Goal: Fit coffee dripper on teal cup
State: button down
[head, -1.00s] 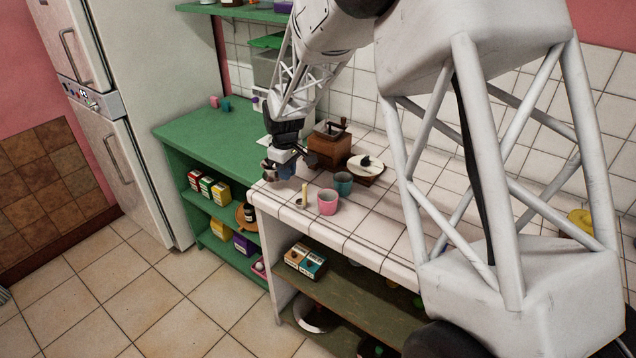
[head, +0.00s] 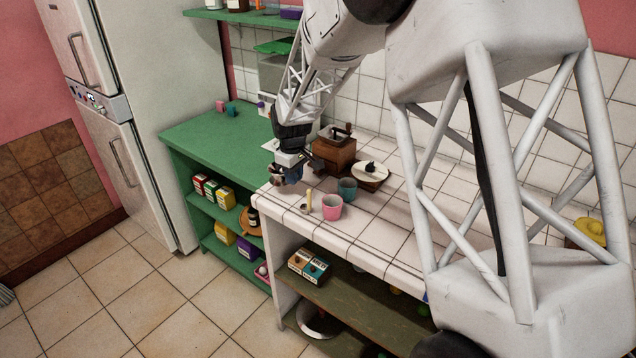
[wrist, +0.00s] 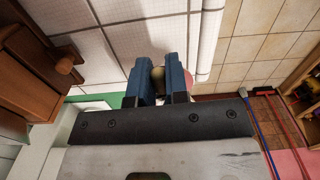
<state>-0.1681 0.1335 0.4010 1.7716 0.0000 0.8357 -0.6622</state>
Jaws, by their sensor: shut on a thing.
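The teal cup (head: 347,189) stands upright on the white tiled counter, just behind and right of a pink cup (head: 332,208). My gripper (head: 287,177) is over the counter's left end, left of the teal cup and apart from it. In the wrist view, its two blue fingers (wrist: 160,82) are shut on a small beige thing (wrist: 158,72), mostly hidden between them. I take this for the coffee dripper, but its shape is not clear. In the head view, a small dark and pinkish shape (head: 277,180) shows at the gripper.
A wooden grinder (head: 333,150) stands close behind my gripper. A white plate with a black thing (head: 381,171) is right of it. A small beige-handled scoop (head: 307,200) lies near the front edge. The green shelf (head: 215,132) adjoins on the left.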

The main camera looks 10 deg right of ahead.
aim_at(347, 190)
jog(key=s+d+r+m, duration=0.3)
jog(key=d, duration=0.5)
jog(key=s+d+r+m, duration=0.2)
jog(key=s+d+r, duration=0.2)
jog(key=d, duration=0.5)
jog(key=shift+s+m, duration=0.15)
jog(key=shift+m, duration=0.25)
jog(key=shift+d+f, duration=0.1)
jog(key=shift+f, duration=0.05)
jog(key=shift+f, duration=1.7)
jog(key=shift+f, duration=1)
dwell(1.9)
jog(key=c, duration=1.1)
grip_release()
jog(key=shift+o, duration=0.2)
jog(key=shift+r, duration=0.15)
